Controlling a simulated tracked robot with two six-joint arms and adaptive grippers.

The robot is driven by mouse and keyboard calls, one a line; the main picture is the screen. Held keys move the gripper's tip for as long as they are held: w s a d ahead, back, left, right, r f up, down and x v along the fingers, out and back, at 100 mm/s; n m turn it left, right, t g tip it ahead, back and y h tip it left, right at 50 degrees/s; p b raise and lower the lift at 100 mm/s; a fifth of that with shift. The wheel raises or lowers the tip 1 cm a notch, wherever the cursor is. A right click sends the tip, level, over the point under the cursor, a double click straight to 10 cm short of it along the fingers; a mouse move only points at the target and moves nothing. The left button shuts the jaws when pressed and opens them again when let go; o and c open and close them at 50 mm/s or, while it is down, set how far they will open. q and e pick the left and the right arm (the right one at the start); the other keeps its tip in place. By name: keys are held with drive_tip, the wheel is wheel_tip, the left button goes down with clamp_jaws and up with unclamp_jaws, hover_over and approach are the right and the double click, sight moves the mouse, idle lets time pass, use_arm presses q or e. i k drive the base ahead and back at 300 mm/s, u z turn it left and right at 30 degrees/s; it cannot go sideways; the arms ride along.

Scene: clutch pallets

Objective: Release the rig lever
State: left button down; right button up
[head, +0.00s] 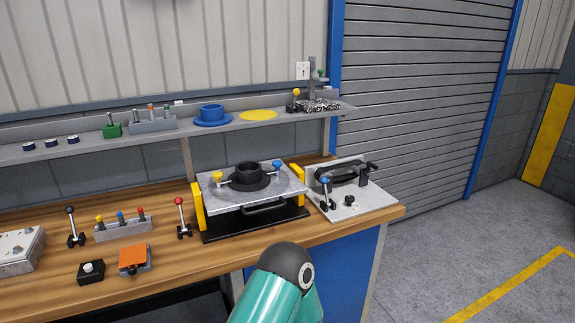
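A rig (255,227) with a dark base and yellow side blocks (198,206) stands on the bench. It bears a metal plate (222,198) with a black cylindrical hub (248,172) and yellow-ended and blue-ended handles. A red-knobbed lever (181,215) stands upright just left of the rig. A black-knobbed lever (74,228) stands farther left. A blue-knobbed lever (326,194) stands on the grey fixture at right. I cannot tell from the picture which is the rig lever. Neither gripper is in view; only a teal arm link of mine shows at the bottom.
The wooden bench (190,256) also bears a block with coloured knobs (122,229), an orange-topped box (134,259), a black button box (91,271) and the grey fixture (371,202). A shelf (170,131) with parts runs behind. The floor at right (440,250) is clear.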

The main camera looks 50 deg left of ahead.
sight(323, 181)
drive_tip(key=u, duration=0.2)
drive_tip(key=i, duration=0.55)
drive_tip(key=u, duration=0.4)
drive_tip(key=k, duration=0.9)
drive_tip(key=u, duration=0.15)
drive_tip(key=i, duration=0.9)
drive_tip(key=z, duration=0.05)
